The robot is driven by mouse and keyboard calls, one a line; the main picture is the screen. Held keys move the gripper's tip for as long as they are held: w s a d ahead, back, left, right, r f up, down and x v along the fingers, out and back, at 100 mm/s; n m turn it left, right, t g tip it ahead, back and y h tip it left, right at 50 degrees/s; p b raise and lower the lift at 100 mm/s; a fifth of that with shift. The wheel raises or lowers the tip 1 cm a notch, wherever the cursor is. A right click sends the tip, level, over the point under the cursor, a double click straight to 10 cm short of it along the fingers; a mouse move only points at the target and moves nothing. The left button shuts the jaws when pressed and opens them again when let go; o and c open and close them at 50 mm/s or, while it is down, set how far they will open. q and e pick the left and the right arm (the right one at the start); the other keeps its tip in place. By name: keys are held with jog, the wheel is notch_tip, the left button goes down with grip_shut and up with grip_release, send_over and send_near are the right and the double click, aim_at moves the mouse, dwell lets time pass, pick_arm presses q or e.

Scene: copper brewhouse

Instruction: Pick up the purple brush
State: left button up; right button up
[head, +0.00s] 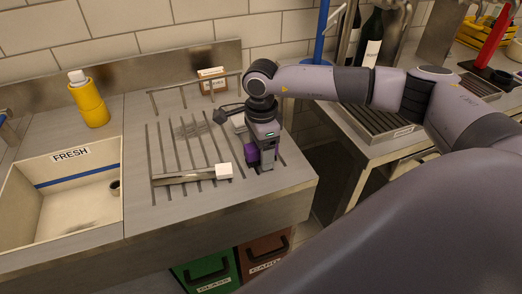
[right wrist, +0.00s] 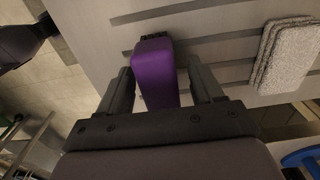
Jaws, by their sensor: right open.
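The purple brush (head: 252,153) is on the slotted steel drainboard (head: 205,200), mostly hidden behind my right gripper (head: 261,163) in the head view. In the right wrist view, the purple brush (right wrist: 153,74) shows as a smooth purple block with a dark far end. It lies between the two dark fingers of my right gripper (right wrist: 159,75), which are apart, with a gap visible on each side. Whether either finger touches it is hard to tell. My left gripper is not in view.
A grey cloth or pad (right wrist: 288,55) lies on the slats nearby. A metal tool with a white block (head: 224,171) lies at the front. A yellow bottle (head: 89,102) stands by the sink (head: 62,235) at left. Green (head: 208,273) and brown bins (head: 265,257) sit below.

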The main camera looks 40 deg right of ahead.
jog(key=c, duration=1.1)
jog(key=shift+r, duration=0.15)
notch_tip(320, 180, up, 20)
jog(key=shift+f+b, duration=0.1)
jog(key=shift+b, duration=0.5)
